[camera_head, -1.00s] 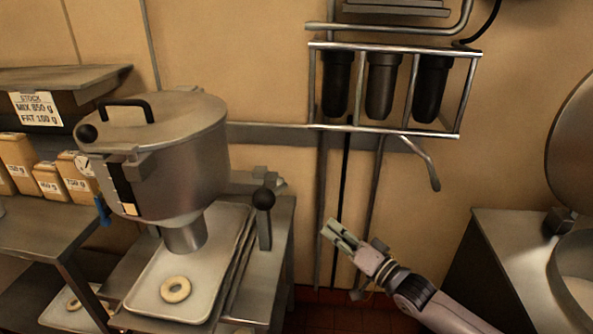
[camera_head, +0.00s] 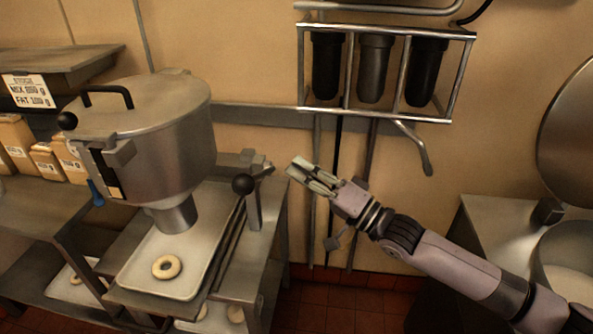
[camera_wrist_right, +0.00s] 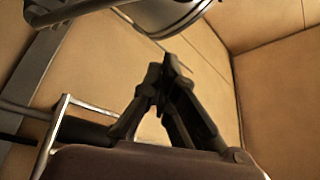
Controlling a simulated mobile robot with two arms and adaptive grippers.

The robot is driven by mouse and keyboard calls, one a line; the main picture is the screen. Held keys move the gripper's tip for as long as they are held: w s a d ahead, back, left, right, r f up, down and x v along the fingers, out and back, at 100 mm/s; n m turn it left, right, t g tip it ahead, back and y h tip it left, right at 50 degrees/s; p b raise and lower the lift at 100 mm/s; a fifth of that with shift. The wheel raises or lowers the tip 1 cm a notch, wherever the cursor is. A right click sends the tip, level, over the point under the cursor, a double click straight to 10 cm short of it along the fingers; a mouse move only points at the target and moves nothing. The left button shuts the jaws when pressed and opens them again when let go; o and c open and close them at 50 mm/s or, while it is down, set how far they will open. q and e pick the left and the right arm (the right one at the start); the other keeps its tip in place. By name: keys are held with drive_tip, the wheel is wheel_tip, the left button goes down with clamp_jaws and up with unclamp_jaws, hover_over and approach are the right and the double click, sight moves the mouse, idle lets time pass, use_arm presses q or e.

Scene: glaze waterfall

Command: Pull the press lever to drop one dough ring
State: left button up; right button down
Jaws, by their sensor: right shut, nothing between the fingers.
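The dough press is a large steel hopper (camera_head: 160,140) with a lid and a nozzle over a tray. Its lever (camera_head: 252,205), a short upright bar with a black ball knob (camera_head: 243,184), stands to the right of the hopper. One pale dough ring (camera_head: 166,267) lies on the tray (camera_head: 180,284) below the nozzle. My right gripper (camera_head: 296,172) is to the right of the knob, apart from it, shut and empty. The right wrist view shows its dark fingers (camera_wrist_right: 165,80) together. The left gripper is not in view.
A wall rack (camera_head: 385,112) with black cylinders and a hooked pipe hangs above my right arm. A steel counter with a round vessel (camera_head: 570,260) stands at the right. Boxes (camera_head: 45,160) sit on the left shelf. Red floor shows between the counters.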

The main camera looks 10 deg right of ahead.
wheel_tip(320, 180, up, 2)
drive_tip(key=p, duration=0.2)
hover_over(259, 175)
drive_tip(key=s+d, duration=0.2)
drive_tip(key=d, duration=0.1)
drive_tip(key=s+a+f+p, duration=0.2)
drive_tip(key=s, duration=0.1)
drive_tip(key=shift+f, duration=0.1)
drive_tip(key=shift+d, duration=0.1)
